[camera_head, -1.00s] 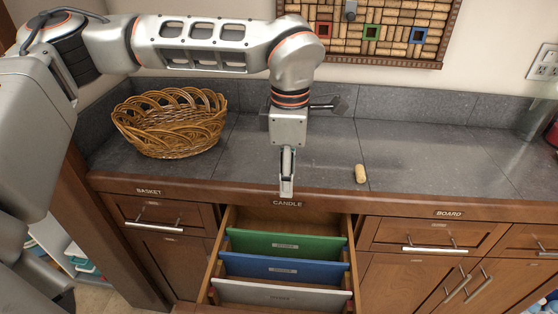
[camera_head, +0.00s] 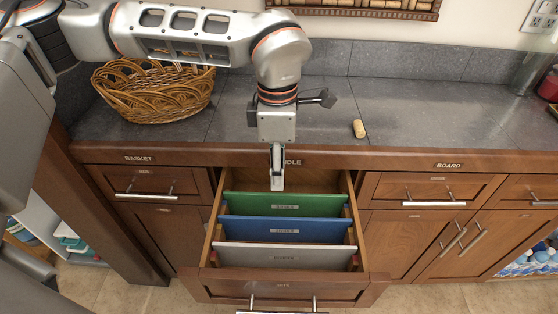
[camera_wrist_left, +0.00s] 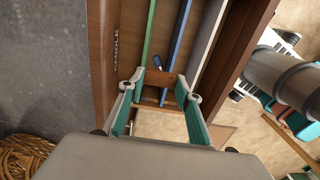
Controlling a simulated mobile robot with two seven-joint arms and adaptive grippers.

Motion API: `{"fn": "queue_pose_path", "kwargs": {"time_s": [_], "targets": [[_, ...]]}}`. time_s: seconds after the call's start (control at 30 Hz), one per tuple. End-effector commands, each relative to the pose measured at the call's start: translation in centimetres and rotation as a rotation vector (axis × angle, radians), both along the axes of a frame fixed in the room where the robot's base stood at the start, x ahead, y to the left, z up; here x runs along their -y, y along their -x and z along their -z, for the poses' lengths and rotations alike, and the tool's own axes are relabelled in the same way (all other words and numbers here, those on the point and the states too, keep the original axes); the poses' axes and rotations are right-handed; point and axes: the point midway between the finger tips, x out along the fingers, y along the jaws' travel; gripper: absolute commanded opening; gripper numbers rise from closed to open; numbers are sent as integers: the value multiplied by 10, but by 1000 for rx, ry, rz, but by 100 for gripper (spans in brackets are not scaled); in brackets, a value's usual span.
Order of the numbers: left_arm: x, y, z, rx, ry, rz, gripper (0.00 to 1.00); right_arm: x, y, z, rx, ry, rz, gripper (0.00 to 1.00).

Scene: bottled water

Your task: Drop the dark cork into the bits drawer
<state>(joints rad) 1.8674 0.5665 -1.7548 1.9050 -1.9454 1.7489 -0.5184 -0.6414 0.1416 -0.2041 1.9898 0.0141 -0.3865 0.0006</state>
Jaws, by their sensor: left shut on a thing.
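My left gripper (camera_head: 277,186) points down over the rear of the open bits drawer (camera_head: 283,288). The cork is hidden in the head view. The drawer has a green divider (camera_head: 285,206), a blue divider (camera_head: 284,229) and a grey divider (camera_head: 284,257). In the wrist view the cork shows against the gap between the green divider (camera_wrist_left: 150,30) and the blue divider (camera_wrist_left: 180,35). My right gripper is out of view.
A light cork (camera_head: 359,128) stands on the grey counter (camera_head: 420,115), right of the gripper. A wicker basket (camera_head: 152,92) is at the left on the counter. The wooden counter edge (camera_head: 400,160) runs behind the drawer. Closed drawers flank it.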

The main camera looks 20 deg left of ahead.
Motion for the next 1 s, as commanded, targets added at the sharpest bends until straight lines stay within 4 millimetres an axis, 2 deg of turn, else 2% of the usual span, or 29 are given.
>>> {"fn": "queue_pose_path", "kwargs": {"time_s": [0.03,0.13,0.47,0.5,0.53,0.87,1.0], "targets": [[0,0,11,-5,0,1,27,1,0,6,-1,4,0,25],[0,0,17,-4,0,1,27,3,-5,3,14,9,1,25],[0,0,17,1,1,0,27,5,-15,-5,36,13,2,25],[0,0,17,1,1,0,44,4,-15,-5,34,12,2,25],[0,0,17,1,1,0,52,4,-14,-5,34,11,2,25],[0,0,17,1,1,1,53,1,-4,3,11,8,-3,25],[0,-1,9,3,1,1,53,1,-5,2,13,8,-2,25]]}}
